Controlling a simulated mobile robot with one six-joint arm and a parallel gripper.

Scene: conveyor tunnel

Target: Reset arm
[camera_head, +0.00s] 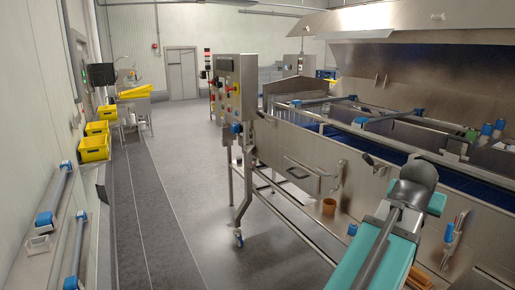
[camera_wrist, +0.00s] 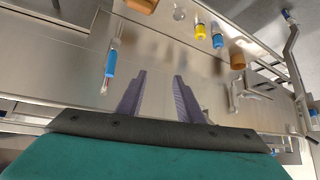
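My arm (camera_head: 375,255), teal with a dark joint, reaches in from the lower right in the camera_head view, in front of the steel side of the conveyor machine. The gripper itself cannot be made out in that view. In the camera_wrist view my gripper (camera_wrist: 159,85) shows two purple-grey fingers standing apart. Nothing is between them. Beyond the fingers is the bare steel panel (camera_wrist: 75,60) of the machine.
A blue-handled tool (camera_wrist: 110,65), a yellow-capped item (camera_wrist: 200,32), a blue-capped item (camera_wrist: 217,40) and a brown cup (camera_wrist: 237,61) are on the steel panel. A control box (camera_head: 237,88) stands at the machine's end. Yellow bins (camera_head: 94,149) line the left wall. The floor (camera_head: 195,175) between is clear.

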